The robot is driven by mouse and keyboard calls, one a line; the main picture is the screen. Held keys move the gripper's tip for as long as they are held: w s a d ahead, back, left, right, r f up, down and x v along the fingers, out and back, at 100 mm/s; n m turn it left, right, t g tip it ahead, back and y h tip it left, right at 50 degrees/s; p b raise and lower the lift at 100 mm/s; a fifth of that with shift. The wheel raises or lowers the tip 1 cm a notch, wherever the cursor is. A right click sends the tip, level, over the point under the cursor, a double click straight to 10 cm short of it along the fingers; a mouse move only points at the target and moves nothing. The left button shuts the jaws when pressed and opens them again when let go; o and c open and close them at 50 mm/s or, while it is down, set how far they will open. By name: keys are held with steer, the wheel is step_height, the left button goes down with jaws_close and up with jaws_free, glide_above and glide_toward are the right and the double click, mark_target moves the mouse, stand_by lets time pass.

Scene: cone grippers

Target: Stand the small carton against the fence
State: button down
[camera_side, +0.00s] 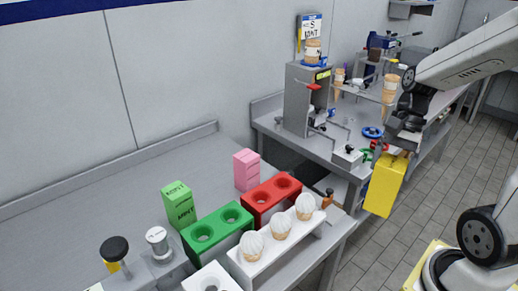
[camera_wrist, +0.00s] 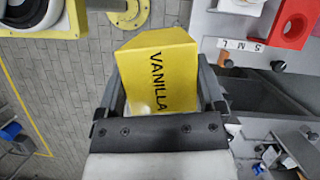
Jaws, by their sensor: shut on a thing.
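A yellow carton (camera_side: 386,188) hangs below my gripper (camera_side: 398,150), clear of the counter and above the floor on the right of the side view. My gripper is shut on it. In the wrist view the yellow carton (camera_wrist: 160,65) reads VANILLA and sits between the two jaws of my gripper (camera_wrist: 160,90). A green carton (camera_side: 179,206) marked MINT and a pink carton (camera_side: 246,170) stand upright on the counter. A raised metal edge (camera_side: 160,152) runs along the wall behind the counter; I cannot tell whether it is the fence.
A green block (camera_side: 217,230) and a red block (camera_side: 272,200) with round holes stand before the cartons. A white rack (camera_side: 275,245) holds several pale-topped cones. A grey machine (camera_side: 306,98) stands on the far bench. The counter behind the cartons is clear.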

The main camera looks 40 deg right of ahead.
steer(key=shift+s+a+f+m+t, duration=0.15)
steer(key=shift+s+a+m+t, duration=0.1)
steer(key=shift+s+m, duration=0.35)
steer(key=shift+s+a+f+m+t, duration=0.15)
steer(key=shift+s+a+m, duration=0.05)
steer(key=shift+s+m, duration=0.35)
steer(key=shift+w, duration=0.1)
steer(key=shift+w+d+f, duration=0.15)
steer(key=shift+w+f, duration=0.1)
steer(key=shift+w, duration=0.2)
steer(key=shift+w+d+f, duration=0.1)
steer(key=shift+w+f, duration=0.1)
steer(key=shift+w, duration=0.25)
steer(key=w+d+f, duration=0.2)
steer(key=w+f, duration=0.6)
steer(key=w, duration=0.3)
steer(key=shift+d+f, duration=0.2)
steer(key=shift+d, duration=0.2)
